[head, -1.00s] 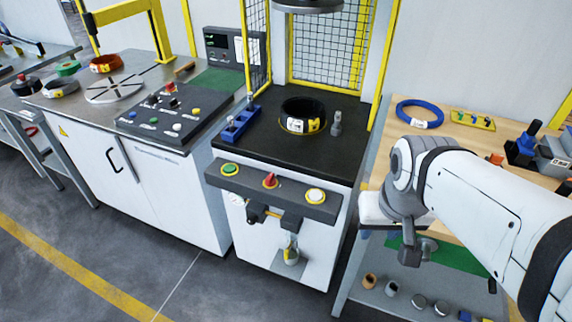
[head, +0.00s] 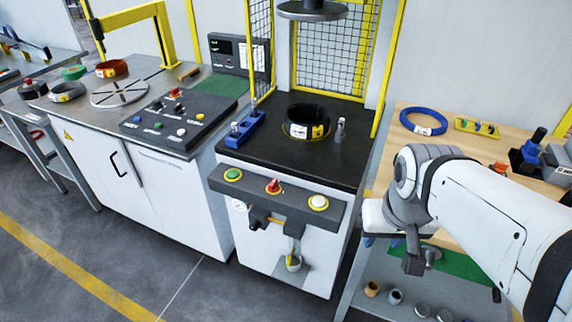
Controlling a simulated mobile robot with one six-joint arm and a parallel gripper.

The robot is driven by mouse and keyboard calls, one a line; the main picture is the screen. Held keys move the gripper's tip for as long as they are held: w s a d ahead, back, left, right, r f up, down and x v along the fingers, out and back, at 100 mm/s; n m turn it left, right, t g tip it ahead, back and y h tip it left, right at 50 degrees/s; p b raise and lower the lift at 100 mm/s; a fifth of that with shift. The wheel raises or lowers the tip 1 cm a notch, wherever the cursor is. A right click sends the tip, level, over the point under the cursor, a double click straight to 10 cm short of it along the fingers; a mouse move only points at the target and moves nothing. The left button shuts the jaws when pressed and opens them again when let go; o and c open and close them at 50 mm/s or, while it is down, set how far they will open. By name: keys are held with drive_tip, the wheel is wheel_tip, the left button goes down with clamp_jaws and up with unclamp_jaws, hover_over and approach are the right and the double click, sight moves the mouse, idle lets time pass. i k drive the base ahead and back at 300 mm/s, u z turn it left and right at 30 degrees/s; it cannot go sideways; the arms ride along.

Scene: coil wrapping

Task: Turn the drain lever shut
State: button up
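The drain lever (head: 275,222) is a small orange bar on the dark pipework under the grey button bar, on the front of the white press cabinet. It looks roughly level, pointing right from the dark valve body (head: 259,217). A small cup-like vessel (head: 293,263) sits below the outlet. My gripper end (head: 413,262) hangs at the right, beside the wooden bench and well apart from the lever. Its fingers cannot be made out clearly, so I cannot tell whether it is open or holds anything.
The button bar (head: 276,193) carries green, red and white controls and juts out above the lever. A black coil (head: 307,121) lies on the press top. The wooden bench (head: 455,150) with a blue coil (head: 423,121) stands right. The floor in front is clear.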

sight(288, 257)
drive_tip(key=z, duration=0.15)
drive_tip(key=k, duration=1.15)
drive_tip(key=u, duration=0.45)
drive_tip(key=i, duration=1)
